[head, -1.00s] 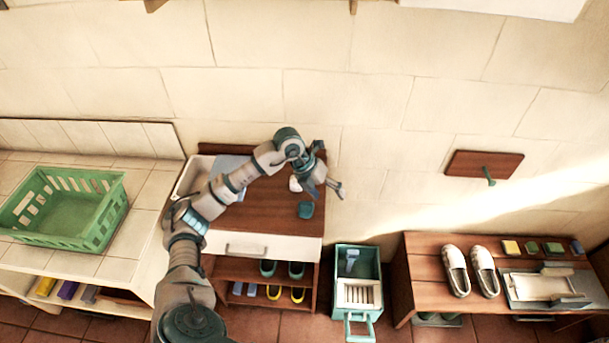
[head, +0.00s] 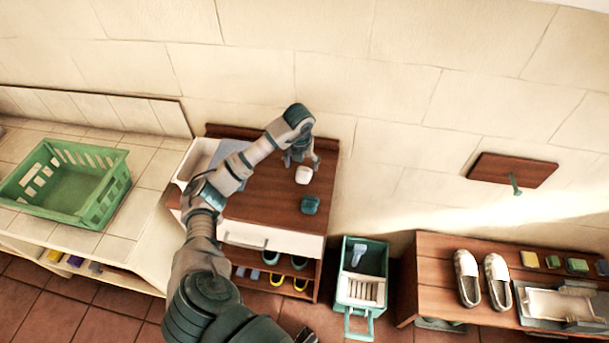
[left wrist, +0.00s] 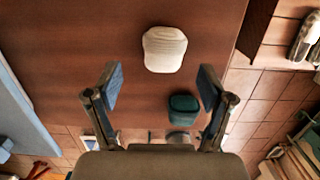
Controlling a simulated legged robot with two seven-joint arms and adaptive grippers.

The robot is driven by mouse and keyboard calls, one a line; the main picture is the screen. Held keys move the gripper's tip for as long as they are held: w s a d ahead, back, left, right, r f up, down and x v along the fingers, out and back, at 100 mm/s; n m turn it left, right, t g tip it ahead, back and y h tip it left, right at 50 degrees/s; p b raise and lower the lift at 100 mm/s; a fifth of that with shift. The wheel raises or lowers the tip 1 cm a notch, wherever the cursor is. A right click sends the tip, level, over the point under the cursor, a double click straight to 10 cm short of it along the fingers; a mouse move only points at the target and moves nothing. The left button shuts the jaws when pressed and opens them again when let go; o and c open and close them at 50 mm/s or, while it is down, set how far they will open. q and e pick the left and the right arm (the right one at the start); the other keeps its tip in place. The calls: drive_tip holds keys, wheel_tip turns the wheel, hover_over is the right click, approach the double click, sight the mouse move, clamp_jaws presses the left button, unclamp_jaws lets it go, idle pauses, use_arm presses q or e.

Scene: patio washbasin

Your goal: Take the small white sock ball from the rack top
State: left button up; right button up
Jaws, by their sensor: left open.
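The small white sock ball (head: 303,175) rests on the brown wooden rack top (head: 262,200). In the left wrist view the sock ball (left wrist: 165,49) lies beyond the fingertips, roughly centred between them. My left gripper (head: 301,162) is above the rack top, just behind the sock ball in the head view. In the left wrist view its two fingers (left wrist: 158,88) are apart with nothing between the tips. A dark teal ball (head: 310,204) sits on the rack top near the sock ball. My right gripper is not visible.
A grey-blue item (head: 228,155) and a white bin (head: 196,165) are at the rack's left side. A green basket (head: 118,196) stands on the tiled counter at left. A teal crate (head: 345,290) is right of the rack. A bench (head: 440,270) holds shoes. The wall rises close behind the rack.

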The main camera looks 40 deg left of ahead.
sight(303, 171)
use_arm(q)
drive_tip(key=shift+f, duration=0.35)
drive_tip(key=f, duration=0.2)
drive_tip(key=w+f, duration=0.1)
drive_tip(key=f, duration=0.1)
drive_tip(key=shift+d+f, duration=0.15)
drive_tip(key=shift+f, duration=0.15)
drive_tip(key=shift+s, duration=0.1)
drive_tip(key=c, duration=1.1)
